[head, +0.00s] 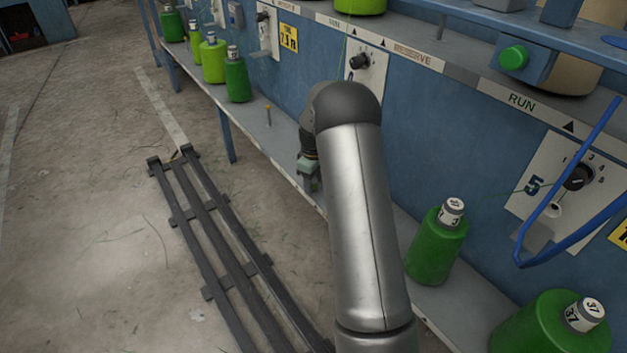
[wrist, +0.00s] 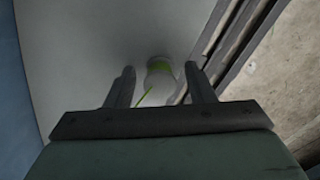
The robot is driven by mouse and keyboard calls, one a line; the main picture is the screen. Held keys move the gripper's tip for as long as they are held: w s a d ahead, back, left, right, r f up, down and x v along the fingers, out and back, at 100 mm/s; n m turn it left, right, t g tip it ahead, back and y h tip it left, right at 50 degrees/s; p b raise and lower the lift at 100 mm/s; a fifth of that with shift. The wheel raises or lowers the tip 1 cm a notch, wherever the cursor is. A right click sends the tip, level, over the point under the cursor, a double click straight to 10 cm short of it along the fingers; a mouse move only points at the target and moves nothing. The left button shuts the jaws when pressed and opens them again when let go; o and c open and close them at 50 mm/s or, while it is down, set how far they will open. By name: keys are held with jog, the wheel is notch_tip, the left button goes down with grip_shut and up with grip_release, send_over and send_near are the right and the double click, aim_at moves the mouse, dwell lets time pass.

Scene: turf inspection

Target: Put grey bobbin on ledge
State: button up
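The ledge (head: 283,138) is the pale shelf running along the blue machine; in the wrist view the pale surface (wrist: 80,60) lies below my gripper. My gripper (head: 310,188) is low over the ledge, partly hidden by my arm. In the wrist view my gripper (wrist: 161,78) has its two fingers apart. A pale grey-white bobbin (wrist: 160,80) with a yellow-green band shows between the fingertips, with gaps on both sides. A thin yellow-green thread trails from it. I cannot tell how far below the fingertips it is. I cannot make it out in the head view.
Green bobbins stand on the ledge at the far left (head: 237,82) and nearer right (head: 437,245). A dark floor rail (head: 215,240) runs alongside. A blue bent tube (head: 545,225) sticks out at right.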

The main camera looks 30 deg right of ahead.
aim_at(315, 178)
jog(key=shift+f+b, duration=0.1)
jog(key=shift+b, duration=0.2)
notch_tip(315, 178, up, 16)
jog(key=p, duration=0.7)
jog(key=s+a+r+m, duration=0.2)
jog(key=s+a, duration=0.5)
jog(key=s, duration=0.5)
jog(key=s+a+r+m, duration=0.3)
jog(key=s+a, duration=0.4)
jog(key=s, duration=0.6)
jog(key=shift+a+r+p, duration=0.3)
jog(key=shift+r+p, duration=0.05)
jog(key=shift+r, duration=0.4)
jog(key=shift+o, duration=0.5)
jog(key=s+a+f+m, duration=0.2)
jog(key=s, duration=0.8)
jog(key=shift+s+a+f+g, duration=0.2)
jog(key=shift+s+f+g, duration=0.05)
jog(key=shift+f+g, duration=0.1)
jog(key=shift+r, duration=0.1)
